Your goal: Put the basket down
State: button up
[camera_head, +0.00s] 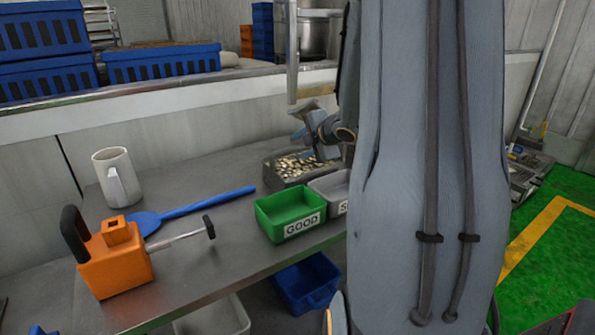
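My gripper (314,143) is at the end of my arm, over the back right part of a grey bin (283,182) filled with pale, nut-like pieces. The gripper is small and partly dark, and its fingers are not clear, so I cannot tell whether it touches or holds the bin. A green basket (275,220) labelled GOOD stands on the metal table in front of that bin. A light grey basket (331,188) stands beside it, its label partly hidden by my arm. A blue basket (306,285) sits below the table edge.
On the metal table (215,240) are a white jug (117,178), a blue paddle (208,203) and an orange tool (117,262). Blue crates (163,63) stand on the ledge behind. My large grey arm link hides the right of the table. Green floor (560,230) shows at right.

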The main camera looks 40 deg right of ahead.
jog(key=shift+x, duration=2.15)
jog(key=shift+s+f, duration=0.1)
grip_shut()
